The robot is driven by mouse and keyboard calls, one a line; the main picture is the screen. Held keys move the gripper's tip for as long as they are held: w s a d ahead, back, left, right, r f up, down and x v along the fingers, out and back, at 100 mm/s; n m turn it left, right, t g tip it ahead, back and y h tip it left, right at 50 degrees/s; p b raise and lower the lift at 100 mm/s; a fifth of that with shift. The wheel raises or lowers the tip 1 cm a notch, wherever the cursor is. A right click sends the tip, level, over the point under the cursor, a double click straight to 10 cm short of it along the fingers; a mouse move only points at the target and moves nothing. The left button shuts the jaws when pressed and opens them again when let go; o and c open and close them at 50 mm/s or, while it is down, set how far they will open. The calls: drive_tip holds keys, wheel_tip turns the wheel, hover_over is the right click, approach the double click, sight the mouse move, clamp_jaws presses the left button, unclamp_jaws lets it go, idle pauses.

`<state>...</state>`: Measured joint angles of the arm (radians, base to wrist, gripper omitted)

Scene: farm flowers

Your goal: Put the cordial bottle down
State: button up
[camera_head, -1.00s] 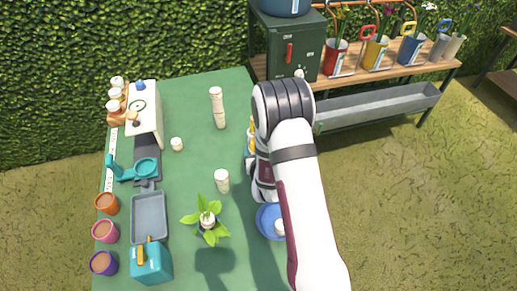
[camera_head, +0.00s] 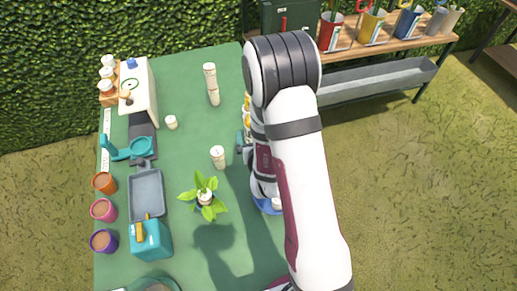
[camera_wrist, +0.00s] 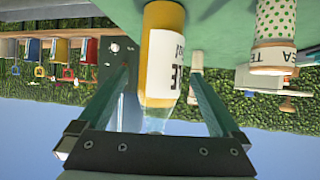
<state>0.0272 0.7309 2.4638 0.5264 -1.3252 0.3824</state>
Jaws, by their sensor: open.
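The cordial bottle (camera_wrist: 162,55), orange-yellow with a white label, is in the wrist view, which is upside down. Its base is toward the green tabletop (camera_wrist: 225,25) and looks to rest on it. My gripper (camera_wrist: 160,75) is open, with one finger on each side of the bottle. Gaps show between the fingers and the bottle. In the head view my arm hides nearly all of the bottle; only a sliver of yellow shows at the arm's left edge.
A tin with green dots and a TEA label (camera_wrist: 276,25) is right of the bottle in the wrist view. In the head view, a tall pale cylinder (camera_head: 211,85), a short one (camera_head: 218,157) and a leafy plant (camera_head: 204,197) stand left of my arm.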

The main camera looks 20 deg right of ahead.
drive_tip(key=s+a+r+m+g+y, duration=0.1)
drive_tip(key=s+r+g, duration=0.3)
drive_tip(key=s, duration=0.6)
drive_tip(key=s+a+r+m+g+y, duration=0.1)
drive_tip(key=s+a+r+g, duration=0.3)
drive_tip(key=s, duration=0.6)
drive_tip(key=s+a+r+m+g+y, duration=0.1)
drive_tip(key=s+r+g, duration=0.3)
drive_tip(key=s, duration=0.6)
wheel_tip(320, 180, up, 2)
drive_tip(key=shift+s+a+r+y, duration=0.25)
drive_tip(key=shift+a+y, duration=0.35)
drive_tip(key=shift+a, duration=0.25)
